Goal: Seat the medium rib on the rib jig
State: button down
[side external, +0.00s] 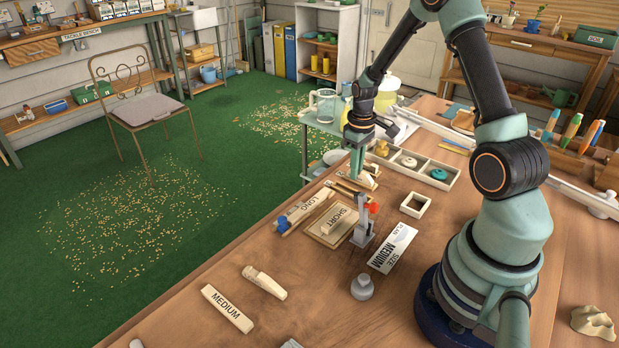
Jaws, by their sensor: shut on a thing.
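My gripper (357,170) points down at the far side of the table, shut on a small pale wooden piece (366,180). This piece looks like a rib, but no size label on it can be read. A wooden base lies just below it, possibly the rib jig; the gripper partly hides it, and I cannot tell whether the piece touches it. A pale block marked MEDIUM (227,308) lies at the near left of the table. A plan card (392,248) reads SIZE MEDIUM.
Pieces marked LONG (299,209) and SHORT (339,221) lie left of a grey clamp with a red knob (363,222). Another pale block (264,282), a grey knob (362,287), a square frame (415,205) and a divided tray (448,183) stand nearby.

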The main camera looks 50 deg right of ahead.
jog(key=shift+f, duration=0.15)
jog(key=shift+c, duration=0.7)
grip_release()
jog(key=shift+r, duration=3.5)
jog(key=shift+r, duration=0.1)
notch_tip(320, 180, up, 11)
jog(key=s+a+r+t, duration=0.2)
jog(key=s+a+r, duration=0.1)
jog(key=a, duration=0.7)
jog(key=s+a+r+t, duration=0.3)
jog(key=s+a, duration=0.1)
jog(key=a, duration=0.7)
jog(key=shift+s+t, duration=0.3)
jog(key=shift+s, duration=0.1)
